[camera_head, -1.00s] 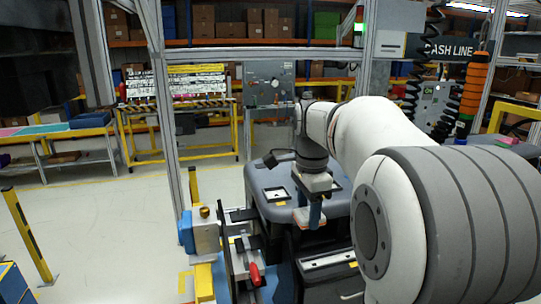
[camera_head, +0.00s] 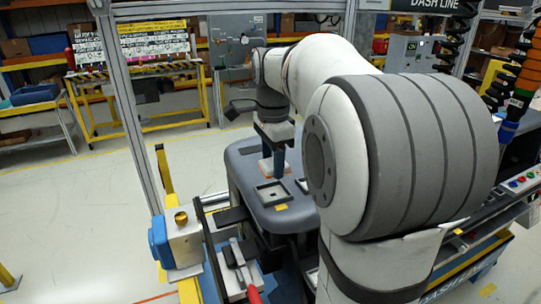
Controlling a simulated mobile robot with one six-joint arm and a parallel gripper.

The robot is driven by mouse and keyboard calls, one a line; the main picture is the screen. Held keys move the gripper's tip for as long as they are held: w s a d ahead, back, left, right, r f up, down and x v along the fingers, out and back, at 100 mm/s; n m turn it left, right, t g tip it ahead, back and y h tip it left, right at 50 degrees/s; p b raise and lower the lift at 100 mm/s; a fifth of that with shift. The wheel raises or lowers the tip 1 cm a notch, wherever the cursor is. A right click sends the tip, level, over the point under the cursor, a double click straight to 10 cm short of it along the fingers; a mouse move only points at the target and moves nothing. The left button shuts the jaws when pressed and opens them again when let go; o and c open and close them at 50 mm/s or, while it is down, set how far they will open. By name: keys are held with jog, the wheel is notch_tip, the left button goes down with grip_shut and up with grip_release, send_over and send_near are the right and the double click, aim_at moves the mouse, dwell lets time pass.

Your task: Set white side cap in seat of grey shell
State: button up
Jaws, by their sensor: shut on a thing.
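The grey shell (camera_head: 243,163) is a large rounded grey-blue housing below my arm. A square dark recess with a pale rim, which looks like a seat (camera_head: 271,194), lies in its top. A small pale piece at the fingertips, seemingly the white side cap (camera_head: 265,169), is mostly hidden by the fingers. I cannot tell whether it touches the shell.
A second pale-rimmed recess (camera_head: 302,185) lies to the right, partly behind my arm. Upright frame posts (camera_head: 128,110) stand at left.

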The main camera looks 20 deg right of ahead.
jog(key=shift+a, duration=0.15)
jog(key=shift+f+b, duration=1.9)
jog(key=shift+f, duration=1.15)
jog(key=o, duration=1)
notch_tip(320, 180, up, 8)
jog(key=shift+f, duration=0.1)
jog(key=s+a+f+n+t, duration=0.1)
jog(key=s+a+f+n, duration=0.2)
jog(key=s+f+n, duration=0.2)
jog(key=s+a+f+n+t, duration=0.1)
jog(key=s+a+f+n, duration=0.1)
jog(key=s+f+n, duration=0.3)
jog(key=s+a+f+n+t, duration=0.1)
jog(key=s+a+f+n, duration=0.2)
jog(key=s+f+n, duration=0.3)
jog(key=shift+s+a+f+n, duration=0.1)
jog(key=shift+s+a+n, duration=0.15)
jog(key=shift+n, duration=0.25)
jog(key=shift+s+a+n, duration=0.1)
jog(key=shift+s+n, duration=0.15)
jog(key=shift+n, duration=0.25)
